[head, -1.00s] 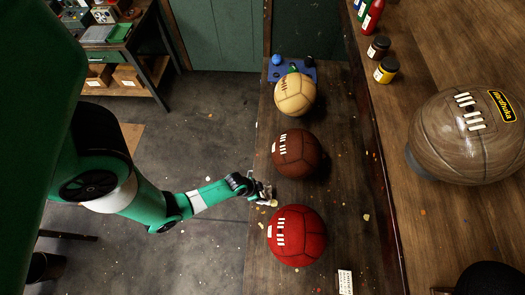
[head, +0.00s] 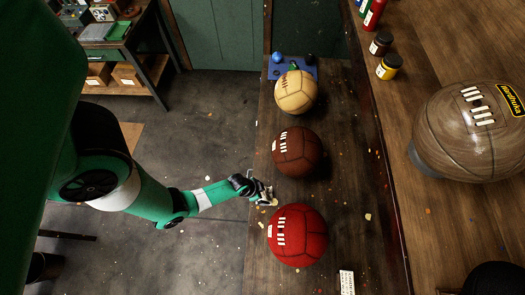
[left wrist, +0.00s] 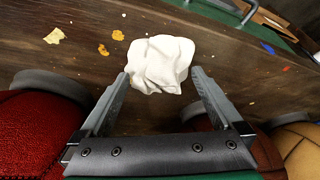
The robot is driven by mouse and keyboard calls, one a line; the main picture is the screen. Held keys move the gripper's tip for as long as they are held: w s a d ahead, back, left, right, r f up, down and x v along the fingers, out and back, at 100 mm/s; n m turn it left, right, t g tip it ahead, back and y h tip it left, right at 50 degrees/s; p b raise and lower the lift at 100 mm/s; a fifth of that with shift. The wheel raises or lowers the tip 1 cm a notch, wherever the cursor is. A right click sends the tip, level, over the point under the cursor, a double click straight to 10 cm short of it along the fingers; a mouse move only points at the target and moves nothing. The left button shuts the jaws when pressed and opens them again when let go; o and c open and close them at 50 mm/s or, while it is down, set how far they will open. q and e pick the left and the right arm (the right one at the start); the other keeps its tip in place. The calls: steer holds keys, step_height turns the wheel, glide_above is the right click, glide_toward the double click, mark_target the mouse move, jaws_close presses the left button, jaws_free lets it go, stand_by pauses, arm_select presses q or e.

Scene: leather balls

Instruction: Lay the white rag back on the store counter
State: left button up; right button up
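The white rag (left wrist: 158,62) is a crumpled lump in the left wrist view, over the dark wooden bench top (left wrist: 85,52). It sits between the fingertips of my left gripper (left wrist: 160,72). The fingers are spread about as wide as the rag, and their tips meet its left and right edges in the picture. I cannot tell whether they press on it. In the head view my left gripper (head: 266,193) is at the bench's left edge, between the brown and red balls. The rag is hard to make out there. My right gripper is not in view.
On the bench stand a red ball (head: 298,236), a brown ball (head: 297,152) and a cream ball (head: 297,92). A wooden counter (head: 440,50) on the right holds jars (head: 389,67) and a large brown ball (head: 470,130). A white card (head: 346,282) lies near the front.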

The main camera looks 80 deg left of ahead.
arm_select(q)
steer(key=shift+r, duration=0.25)
steer(key=p+v, duration=0.4)
steer(key=v, duration=0.7)
steer(key=shift+s+r+p, duration=0.15)
steer(key=shift+r+p, duration=0.15)
steer(key=shift+r, duration=0.05)
